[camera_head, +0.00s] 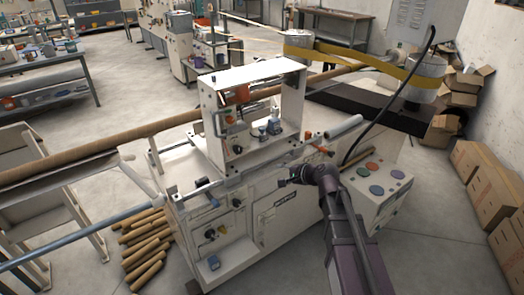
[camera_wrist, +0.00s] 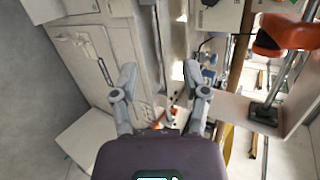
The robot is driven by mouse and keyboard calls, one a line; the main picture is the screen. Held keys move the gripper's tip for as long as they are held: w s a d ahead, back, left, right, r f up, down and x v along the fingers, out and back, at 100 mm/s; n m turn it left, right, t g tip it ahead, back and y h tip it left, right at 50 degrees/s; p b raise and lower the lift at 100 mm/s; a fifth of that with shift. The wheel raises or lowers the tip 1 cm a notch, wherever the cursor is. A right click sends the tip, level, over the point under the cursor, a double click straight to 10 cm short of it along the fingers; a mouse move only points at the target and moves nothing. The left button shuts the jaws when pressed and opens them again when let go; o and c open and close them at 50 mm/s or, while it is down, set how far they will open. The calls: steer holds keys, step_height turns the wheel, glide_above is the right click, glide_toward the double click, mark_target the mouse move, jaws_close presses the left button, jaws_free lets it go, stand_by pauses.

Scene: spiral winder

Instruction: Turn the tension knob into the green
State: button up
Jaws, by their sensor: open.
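The winder machine (camera_head: 270,200) is a cream cabinet with a frame on top. I cannot tell which of its knobs is the tension knob. A dark knob (camera_head: 210,233) and another dark knob (camera_head: 238,203) sit on its front left panel. No green zone can be made out beside them. My gripper (camera_head: 286,179) is in front of the machine, right of these knobs. In the wrist view my gripper (camera_wrist: 160,75) has its fingers spread apart with nothing held between them. A small red-orange part (camera_wrist: 171,114) shows between and below the fingertips.
A control box (camera_head: 372,192) with coloured round buttons stands right of my arm. A long brown tube (camera_head: 80,160) crosses the machine, and a blue-grey bar (camera_head: 70,245) juts out left. Cardboard tubes (camera_head: 145,245) lie on the floor. An orange part (camera_wrist: 285,35) is at upper right in the wrist view.

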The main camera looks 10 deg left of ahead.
steer(key=s+d+f+n+g+h, duration=0.2)
steer(key=s+d, duration=0.3)
steer(key=d, duration=0.4)
steer(key=s+d+f+n+g+h, duration=0.2)
steer(key=s+d+f+n+h, duration=0.1)
steer(key=d, duration=0.7)
steer(key=s+d+f+n+g+h, duration=0.2)
steer(key=s+d+f+n+h, duration=0.1)
steer(key=s+d, duration=0.4)
steer(key=shift+s+d+f+h, duration=0.35)
steer(key=shift+d+f+h, duration=0.25)
steer(key=shift+d+h, duration=0.6)
steer(key=shift+a, duration=0.1)
